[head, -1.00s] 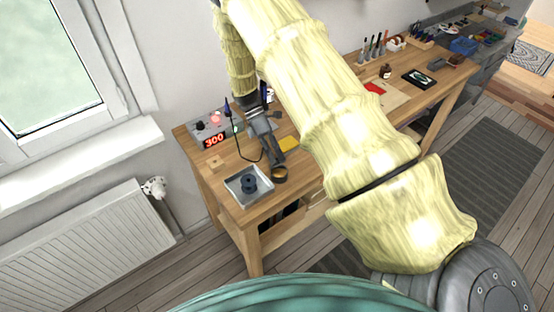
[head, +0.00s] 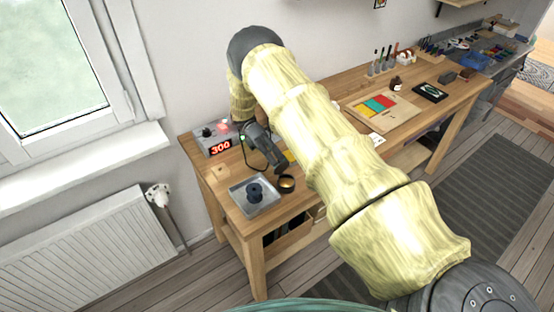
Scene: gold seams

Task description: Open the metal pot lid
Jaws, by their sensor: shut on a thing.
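A small round metal pot (head: 287,185) with a dark body and a gold-coloured rim stands on the wooden bench, just right of the metal tray. My gripper (head: 281,171) points down from the upper left, with its fingertips right at the pot's back edge. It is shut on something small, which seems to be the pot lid. The fingers and the small scale hide the lid's outline, and I cannot tell whether it is clear of the pot.
A metal tray (head: 249,205) holding a dark spool (head: 255,191) is left of the pot. A soldering station (head: 214,141) reading 300 stands behind. A board with coloured panels (head: 384,111) lies farther right. The bench's front edge is close to the tray.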

